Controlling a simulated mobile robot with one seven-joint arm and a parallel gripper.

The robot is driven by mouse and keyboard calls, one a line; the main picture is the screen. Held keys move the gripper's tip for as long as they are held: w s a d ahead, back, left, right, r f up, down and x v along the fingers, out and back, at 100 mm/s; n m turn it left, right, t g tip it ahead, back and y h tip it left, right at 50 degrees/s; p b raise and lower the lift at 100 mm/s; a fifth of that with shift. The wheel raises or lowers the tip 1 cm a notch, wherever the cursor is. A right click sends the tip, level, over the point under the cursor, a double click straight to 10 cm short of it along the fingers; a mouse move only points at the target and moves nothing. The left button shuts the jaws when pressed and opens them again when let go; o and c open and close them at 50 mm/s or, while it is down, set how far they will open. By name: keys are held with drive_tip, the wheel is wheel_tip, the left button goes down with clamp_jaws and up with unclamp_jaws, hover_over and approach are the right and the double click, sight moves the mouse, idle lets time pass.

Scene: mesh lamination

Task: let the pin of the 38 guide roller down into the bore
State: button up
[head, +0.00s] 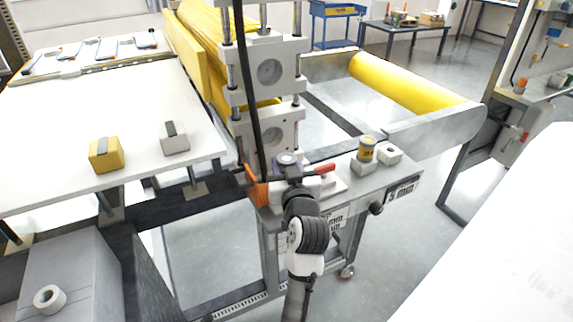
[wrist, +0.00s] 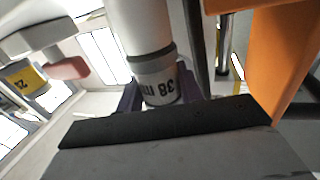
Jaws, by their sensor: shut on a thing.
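The 38 guide roller (wrist: 140,30) is a pale grey cylinder with a dark ring and a band printed "38 m…", upside down in the wrist view. My gripper (wrist: 160,92) is shut on it, with a purple finger on each side of the band. In the head view my gripper (head: 288,168) is over the near end of the machine's grey bench, beside an orange block. The roller is mostly hidden there by my gripper. Its pin and the bore cannot be made out in either view, so I cannot tell how they line up.
The orange block (head: 257,190) stands close on the left of my gripper. A red handle (head: 325,168) is close on the right. A yellow-banded roller (head: 367,150) stands farther right on the bench. The upright machine frame (head: 268,75) rises just behind.

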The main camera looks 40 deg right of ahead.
drive_tip(key=shift+f, duration=0.15)
drive_tip(key=o, duration=1.1)
drive_tip(key=shift+o, duration=0.2)
drive_tip(key=shift+s, duration=0.1)
drive_tip(key=shift+s+a+f, duration=0.1)
drive_tip(key=shift+s+a, duration=0.1)
drive_tip(key=shift+s, duration=0.15)
drive_tip(key=p+v, duration=0.4)
drive_tip(key=v, duration=0.9)
